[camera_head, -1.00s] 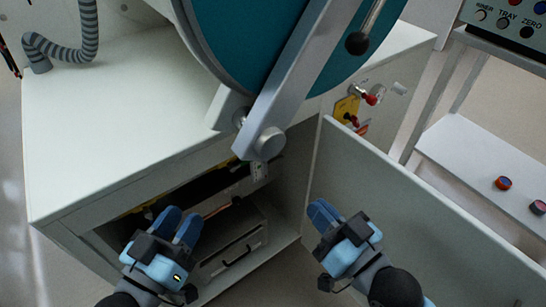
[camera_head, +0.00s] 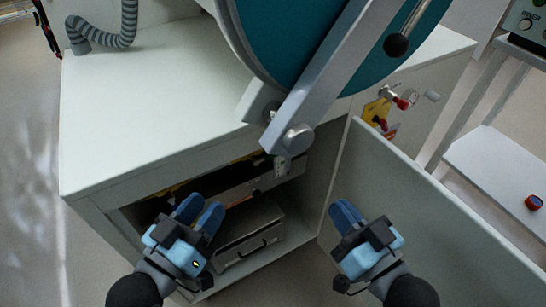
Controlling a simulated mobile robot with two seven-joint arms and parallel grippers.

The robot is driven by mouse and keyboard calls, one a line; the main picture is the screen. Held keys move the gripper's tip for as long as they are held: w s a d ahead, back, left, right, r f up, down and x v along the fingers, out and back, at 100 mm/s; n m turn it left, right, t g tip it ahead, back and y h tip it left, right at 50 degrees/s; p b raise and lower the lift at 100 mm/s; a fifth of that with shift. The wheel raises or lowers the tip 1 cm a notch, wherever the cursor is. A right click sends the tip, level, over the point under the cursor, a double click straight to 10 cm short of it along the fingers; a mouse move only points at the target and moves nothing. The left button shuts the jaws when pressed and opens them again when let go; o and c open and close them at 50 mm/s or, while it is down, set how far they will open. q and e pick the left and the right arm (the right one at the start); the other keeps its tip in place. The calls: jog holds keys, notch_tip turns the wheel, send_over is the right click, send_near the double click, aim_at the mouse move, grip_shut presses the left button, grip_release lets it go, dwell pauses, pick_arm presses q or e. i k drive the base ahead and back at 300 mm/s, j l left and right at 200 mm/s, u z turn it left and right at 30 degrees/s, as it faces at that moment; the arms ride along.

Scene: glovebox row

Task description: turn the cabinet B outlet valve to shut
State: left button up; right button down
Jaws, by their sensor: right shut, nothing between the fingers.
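Small red-handled fittings (camera_head: 405,103) sit with a yellow plate (camera_head: 376,112) on the cabinet's right side, beyond the open door. Their markings are too small to read, so I cannot tell which is the cabinet B outlet valve or how it is set. My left gripper (camera_head: 202,210) is open and empty in front of the open lower compartment. My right gripper (camera_head: 346,213) is shut and empty, in front of the open door panel and well short of the fittings. Neither gripper appears to touch anything.
The white cabinet (camera_head: 130,130) carries a large teal round door (camera_head: 290,40) with a grey arm bar. An open door panel (camera_head: 430,200) stands between my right gripper and the fittings. A drawer box (camera_head: 247,240) sits low inside. A side shelf (camera_head: 500,175) holds a red-blue knob (camera_head: 534,202).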

aim_at(257, 162)
jog(key=j+u, duration=0.25)
jog(key=j, duration=0.15)
jog(key=j+z, duration=0.25)
jog(key=j, duration=0.85)
